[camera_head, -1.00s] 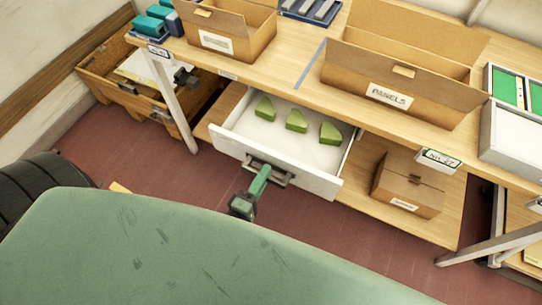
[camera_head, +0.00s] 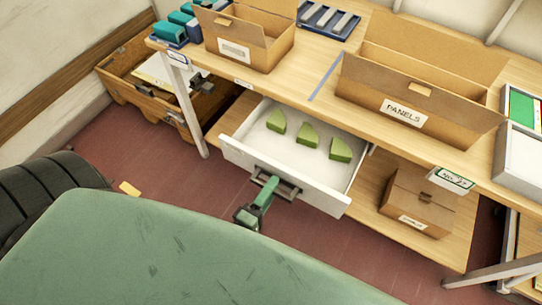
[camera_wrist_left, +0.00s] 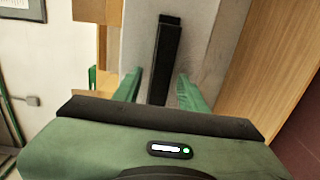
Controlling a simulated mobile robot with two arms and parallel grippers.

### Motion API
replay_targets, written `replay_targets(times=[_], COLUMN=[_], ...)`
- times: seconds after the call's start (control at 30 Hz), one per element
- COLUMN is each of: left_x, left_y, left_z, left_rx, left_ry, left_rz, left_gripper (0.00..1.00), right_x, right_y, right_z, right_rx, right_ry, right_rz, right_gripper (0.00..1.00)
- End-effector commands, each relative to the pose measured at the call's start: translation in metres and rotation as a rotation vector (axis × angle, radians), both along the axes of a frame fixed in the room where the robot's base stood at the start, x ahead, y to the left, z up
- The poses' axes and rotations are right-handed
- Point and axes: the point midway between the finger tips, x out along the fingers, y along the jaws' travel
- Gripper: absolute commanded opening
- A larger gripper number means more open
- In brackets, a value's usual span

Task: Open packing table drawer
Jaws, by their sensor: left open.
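The packing table drawer (camera_head: 238,152) is white and stands pulled out below the tabletop. Several green wedge-shaped pieces (camera_head: 308,135) lie inside it. Its dark bar handle (camera_head: 290,189) is on the front face. My left gripper (camera_head: 270,183) is at the handle in the head view. In the left wrist view the handle (camera_wrist_left: 165,50) runs lengthwise between the two green fingers of the gripper (camera_wrist_left: 158,88). The fingers are apart, with a gap visible on both sides of the bar. My right gripper is not in view.
The packing table (camera_head: 285,88) holds an open cardboard box (camera_head: 240,52), a larger PANELS box (camera_head: 420,95) and blue trays. A closed carton (camera_head: 415,205) sits on the lower shelf right of the drawer. A brown crate (camera_head: 125,75) stands at left.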

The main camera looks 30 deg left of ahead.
Motion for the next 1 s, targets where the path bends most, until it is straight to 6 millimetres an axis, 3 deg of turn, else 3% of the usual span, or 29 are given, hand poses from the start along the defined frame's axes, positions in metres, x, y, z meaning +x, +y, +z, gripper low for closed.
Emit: replay_targets(times=[0.5,1.0], left_x=[-0.072,-0.078], left_y=[0.002,0.003], left_z=[-0.002,0.000], left_rx=[0.001,0.000], left_ry=[0.003,0.001], left_rz=[-0.001,-0.001], left_gripper=[0.42,0.42], right_x=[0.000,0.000], right_y=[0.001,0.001], right_z=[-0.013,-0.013], right_rx=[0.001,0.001], right_ry=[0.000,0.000], right_rz=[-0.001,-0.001], right_gripper=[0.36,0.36])
